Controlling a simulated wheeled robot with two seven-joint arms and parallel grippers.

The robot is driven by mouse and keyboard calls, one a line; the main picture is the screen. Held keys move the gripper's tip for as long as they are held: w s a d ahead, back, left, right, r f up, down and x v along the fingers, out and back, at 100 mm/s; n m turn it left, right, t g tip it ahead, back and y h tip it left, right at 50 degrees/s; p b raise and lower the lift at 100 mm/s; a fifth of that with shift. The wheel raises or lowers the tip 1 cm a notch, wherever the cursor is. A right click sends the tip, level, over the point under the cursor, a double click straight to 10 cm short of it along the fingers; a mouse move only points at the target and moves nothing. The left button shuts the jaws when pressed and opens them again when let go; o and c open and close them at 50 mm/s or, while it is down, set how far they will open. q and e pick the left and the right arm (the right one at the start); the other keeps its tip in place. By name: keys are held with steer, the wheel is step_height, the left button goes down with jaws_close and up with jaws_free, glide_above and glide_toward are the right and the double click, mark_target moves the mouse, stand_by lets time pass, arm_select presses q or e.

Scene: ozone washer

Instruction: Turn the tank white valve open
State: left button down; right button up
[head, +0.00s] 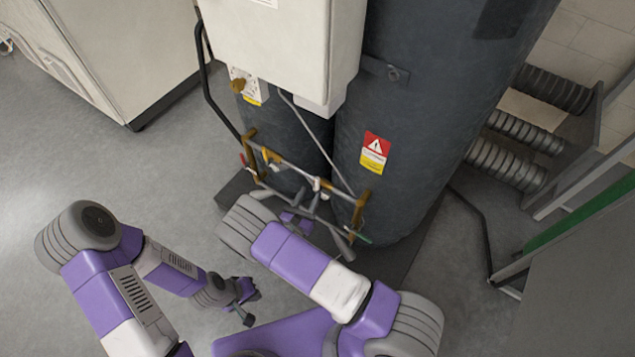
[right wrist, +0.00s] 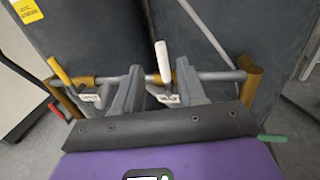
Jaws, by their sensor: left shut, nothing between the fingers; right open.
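The white valve handle (right wrist: 162,62) stands upright on the horizontal pipe in the right wrist view, between the two fingers of my right gripper (right wrist: 160,88). The fingers are open, one on each side of it, with visible gaps. In the head view the white handle (head: 317,184) is small, at the pipework in front of the dark tank (head: 400,110). My right gripper (head: 307,202) is close to it, partly hidden by its own wrist. My left gripper (head: 246,307) is shut and empty, low over the floor, away from the pipes.
A yellow handle (right wrist: 59,71) and a red handle (right wrist: 56,111) are left of the white one; a green handle (right wrist: 272,138) is at right. Brass fittings (right wrist: 250,82) flank the pipe. A white box (head: 285,45) hangs above. The floor at left (head: 110,160) is clear.

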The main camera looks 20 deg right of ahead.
mark_target(316, 184)
steer(key=b+x, duration=0.1)
steer(key=x, duration=0.5)
steer(key=shift+w+d, duration=0.15)
steer(key=shift+d, duration=0.15)
jaws_close()
